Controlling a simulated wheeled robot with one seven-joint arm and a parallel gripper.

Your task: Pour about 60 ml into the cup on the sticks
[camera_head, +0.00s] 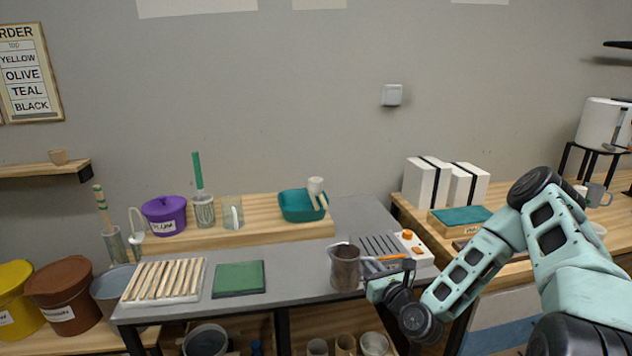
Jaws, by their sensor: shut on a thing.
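A small white cup (316,185) stands on pale sticks (321,202) that lie across the right part of a teal basin (296,209) on the wooden shelf at the back. My gripper (366,277) is at the front edge of the grey table, shut on the right side of a brownish jug (344,270), probably at its handle. The jug looks upright. Its contents cannot be made out, and whether it touches the table is unclear. The cup is behind and to the left of the jug, apart from it.
A ribbed grey device (376,245) with orange knobs lies right behind my gripper. A green mat (239,279) and a slatted rack (164,280) lie on the table's left. A purple bucket (165,216) and glass jars stand on the back shelf. Table space between mat and jug is clear.

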